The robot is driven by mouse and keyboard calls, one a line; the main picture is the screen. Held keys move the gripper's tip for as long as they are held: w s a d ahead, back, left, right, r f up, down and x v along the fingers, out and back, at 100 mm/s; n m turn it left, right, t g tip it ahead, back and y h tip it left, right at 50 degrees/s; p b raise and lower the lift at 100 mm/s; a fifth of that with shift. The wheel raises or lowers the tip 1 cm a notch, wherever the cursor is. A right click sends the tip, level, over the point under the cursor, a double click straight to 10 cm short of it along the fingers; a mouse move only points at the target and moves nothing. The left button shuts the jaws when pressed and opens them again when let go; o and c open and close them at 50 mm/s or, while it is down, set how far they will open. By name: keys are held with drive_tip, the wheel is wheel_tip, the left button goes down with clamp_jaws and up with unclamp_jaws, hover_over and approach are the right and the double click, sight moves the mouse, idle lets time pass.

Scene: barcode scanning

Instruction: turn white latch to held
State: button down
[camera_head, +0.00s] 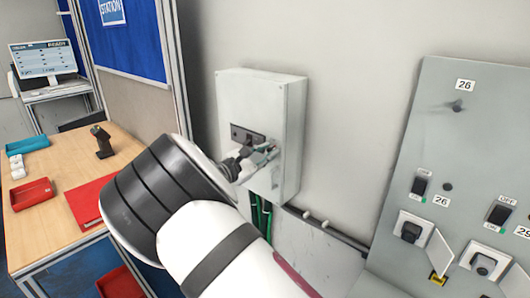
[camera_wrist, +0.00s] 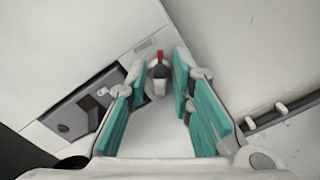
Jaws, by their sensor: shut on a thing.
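A white box (camera_head: 253,100) is mounted on the wall, with a dark recessed plate (camera_head: 248,134) on its front. My gripper (camera_head: 262,158) is at the box front, just below and right of this plate. In the wrist view, the teal-padded fingers of my gripper (camera_wrist: 162,78) are closed in around a small latch (camera_wrist: 159,72). The latch shows a pale rim, a dark grey middle and a red tip at its upper end. The fingers hide its sides. In the head view, my gripper mostly covers the latch. The dark plate also shows in the wrist view (camera_wrist: 80,112), left of the fingers.
Green cables (camera_head: 260,216) run down below the box, and a dark rail (camera_head: 325,229) runs right along the wall. A grey panel (camera_head: 440,130) with switches and sockets stands at the right. A wooden table (camera_head: 80,167) with red trays and a scanner (camera_head: 103,144) is at the left.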

drive_tip(key=m, duration=0.5)
drive_tip(key=shift+s+f+m+p, duration=0.1)
drive_tip(key=shift+m+p, duration=0.2)
drive_tip(key=shift+p, duration=0.05)
drive_tip(key=m, duration=0.2)
drive_tip(key=m+p, duration=0.1)
drive_tip(key=m, duration=0.2)
drive_tip(key=shift+d+f+m, duration=0.1)
drive_tip(key=shift+f+m, duration=0.1)
drive_tip(key=shift+m, duration=0.1)
drive_tip(key=c, duration=1.7)
unclamp_jaws()
drive_tip(key=v, duration=1.2)
